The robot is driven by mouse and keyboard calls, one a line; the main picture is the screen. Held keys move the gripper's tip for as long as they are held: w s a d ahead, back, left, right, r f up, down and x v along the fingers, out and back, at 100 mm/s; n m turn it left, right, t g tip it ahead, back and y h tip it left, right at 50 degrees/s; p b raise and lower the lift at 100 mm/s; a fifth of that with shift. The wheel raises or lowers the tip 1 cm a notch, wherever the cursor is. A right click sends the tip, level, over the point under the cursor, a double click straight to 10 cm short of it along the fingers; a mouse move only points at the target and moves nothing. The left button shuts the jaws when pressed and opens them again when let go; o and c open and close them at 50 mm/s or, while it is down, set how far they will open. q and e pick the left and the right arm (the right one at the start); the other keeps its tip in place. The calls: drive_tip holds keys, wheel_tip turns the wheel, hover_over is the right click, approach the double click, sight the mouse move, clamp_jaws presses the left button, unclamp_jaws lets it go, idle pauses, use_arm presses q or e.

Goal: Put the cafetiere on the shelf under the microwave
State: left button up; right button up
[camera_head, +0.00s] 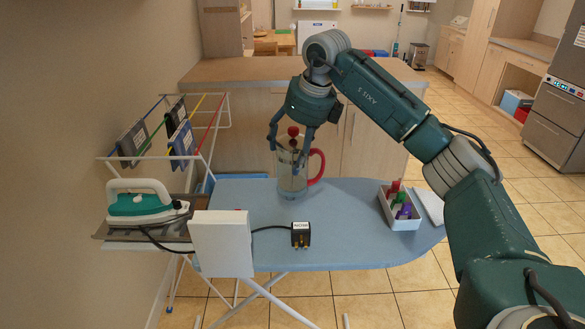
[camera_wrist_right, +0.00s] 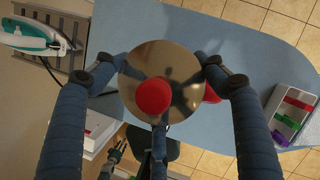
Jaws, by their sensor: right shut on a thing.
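The cafetiere (camera_head: 291,182) is a clear glass jug with a red handle, a metal lid and a red knob, upright on the blue ironing board (camera_head: 345,225) or just above it; I cannot tell which. My right gripper (camera_head: 292,140) comes down over it from above and is shut on it, its fingers around the lid and knob. In the right wrist view the round lid (camera_wrist_right: 185,70) and red knob (camera_wrist_right: 153,96) sit between the fingers. My left gripper is not clearly in view in the head view. No microwave or shelf under one can be made out clearly.
A teal iron (camera_head: 140,203) rests at the board's left end. A drying rack (camera_head: 180,130) stands behind left, a counter (camera_head: 240,70) behind.

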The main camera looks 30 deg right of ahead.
drive_tip(key=shift+s+f, duration=0.1)
drive_tip(key=shift+f, duration=0.45)
wheel_tip(320, 180, down, 3)
drive_tip(key=shift+f, duration=0.45)
use_arm(q)
drive_tip(key=shift+w+d+r, duration=0.1)
drive_tip(key=shift+w+r, duration=0.1)
drive_tip(key=shift+w, duration=0.15)
use_arm(e)
drive_tip(key=o, duration=1.1)
drive_tip(key=shift+f, duration=0.15)
drive_tip(key=o, duration=0.5)
drive_tip(key=shift+c, duration=0.2)
use_arm(q)
drive_tip(key=shift+w, duration=0.2)
use_arm(e)
drive_tip(key=shift+o, duration=0.3)
use_arm(q)
drive_tip(key=shift+w, duration=0.1)
